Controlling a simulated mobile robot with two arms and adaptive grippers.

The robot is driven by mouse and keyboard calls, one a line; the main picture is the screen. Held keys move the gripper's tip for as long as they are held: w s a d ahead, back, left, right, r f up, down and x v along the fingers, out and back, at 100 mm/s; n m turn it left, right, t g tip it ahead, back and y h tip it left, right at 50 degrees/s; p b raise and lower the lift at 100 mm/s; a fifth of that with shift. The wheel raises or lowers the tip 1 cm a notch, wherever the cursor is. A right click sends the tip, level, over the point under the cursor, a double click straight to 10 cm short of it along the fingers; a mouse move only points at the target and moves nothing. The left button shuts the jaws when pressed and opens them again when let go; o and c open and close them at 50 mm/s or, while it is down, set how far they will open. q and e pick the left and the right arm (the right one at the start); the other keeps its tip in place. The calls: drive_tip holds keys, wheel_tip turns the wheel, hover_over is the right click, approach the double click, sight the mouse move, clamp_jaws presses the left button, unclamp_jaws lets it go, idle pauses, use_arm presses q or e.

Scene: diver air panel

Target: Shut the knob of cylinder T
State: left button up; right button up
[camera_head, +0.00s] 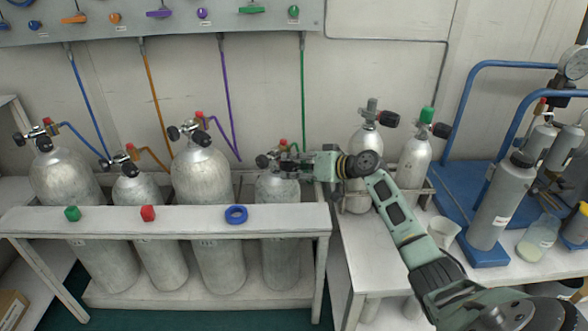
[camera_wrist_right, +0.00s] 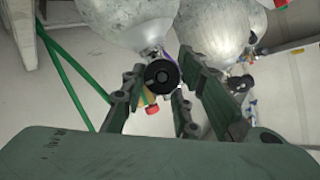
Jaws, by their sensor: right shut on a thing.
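Several grey cylinders stand in the white rack, with black knobs on their valves; I cannot read which is marked T. My right gripper (camera_head: 296,165) reaches in from the right at the top of the rightmost rack cylinder (camera_head: 279,188), the one at the green hose. In the right wrist view a round black knob (camera_wrist_right: 161,75) lies between the fingers of my right gripper (camera_wrist_right: 161,88), which is shut on it. The cylinder's body (camera_wrist_right: 128,18) shows behind the knob. The gripper partly hides this valve in the head view. My left gripper is not in view.
The rack's front rail (camera_head: 180,219) carries a green cap (camera_head: 72,213), a red cap (camera_head: 148,213) and a blue ring (camera_head: 236,214). Two other cylinders stand right of the rack. A blue trolley (camera_head: 462,205) and a beaker (camera_head: 538,235) are further right.

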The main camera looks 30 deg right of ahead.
drive_tip(key=shift+d+f, duration=0.15)
drive_tip(key=shift+f, duration=0.05)
drive_tip(key=o, duration=1)
drive_tip(key=shift+f, duration=0.1)
drive_tip(key=shift+o, duration=0.2)
drive_tip(key=v, duration=1.2)
drive_tip(key=shift+o, duration=0.3)
